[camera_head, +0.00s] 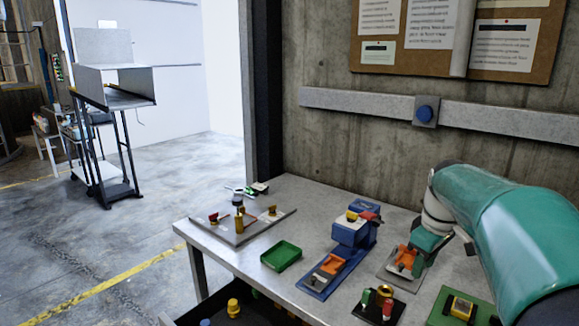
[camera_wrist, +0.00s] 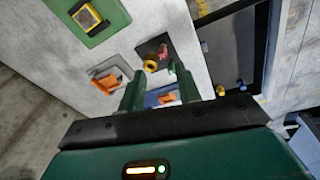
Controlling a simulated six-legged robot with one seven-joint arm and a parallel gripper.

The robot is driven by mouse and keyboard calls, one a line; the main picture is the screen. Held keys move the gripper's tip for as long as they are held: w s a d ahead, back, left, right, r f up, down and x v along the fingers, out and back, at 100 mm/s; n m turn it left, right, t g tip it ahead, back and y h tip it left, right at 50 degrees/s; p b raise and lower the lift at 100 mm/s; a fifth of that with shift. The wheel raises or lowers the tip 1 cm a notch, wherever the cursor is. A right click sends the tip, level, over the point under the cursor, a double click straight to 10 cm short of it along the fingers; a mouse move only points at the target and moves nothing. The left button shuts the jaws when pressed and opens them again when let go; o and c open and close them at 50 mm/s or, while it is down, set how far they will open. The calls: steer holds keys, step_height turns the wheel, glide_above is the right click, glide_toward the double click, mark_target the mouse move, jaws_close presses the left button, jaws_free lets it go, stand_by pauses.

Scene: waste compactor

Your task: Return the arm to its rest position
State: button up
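My arm (camera_head: 505,235), teal with a pale joint, enters from the right in the head view and reaches over the right part of the grey table (camera_head: 225,250). In the wrist view the two green fingers of my gripper (camera_wrist: 158,84) stand apart, with nothing held between them. Beyond them lie the table top, a black plate (camera_wrist: 183,48) with red and yellow parts, and a plate with an orange lever (camera_wrist: 104,82). The fingertips cannot be made out clearly in the head view.
The table holds a blue device (camera_head: 350,232), a green tray (camera_head: 281,256), a grey plate with knobs (camera_head: 240,227) and a green board (camera_head: 446,308). Behind it is a concrete wall with a rail (camera_head: 350,102). Open floor lies left, with a trolley (camera_head: 115,150) farther back.

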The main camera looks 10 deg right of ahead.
steer(key=s+a+f+m+t, duration=0.1)
steer(key=s+a+m+t, duration=0.1)
steer(key=s+a, duration=0.6)
steer(key=s+a+f+m+t, duration=0.1)
steer(key=s+a+f+m, duration=0.1)
steer(key=s+a, duration=0.7)
steer(key=a+m, duration=0.1)
steer(key=a, duration=0.4)
steer(key=shift+a+f+t, duration=0.15)
steer(key=shift+t, duration=0.25)
steer(key=shift+d+m, duration=0.2)
steer(key=shift+m, duration=0.1)
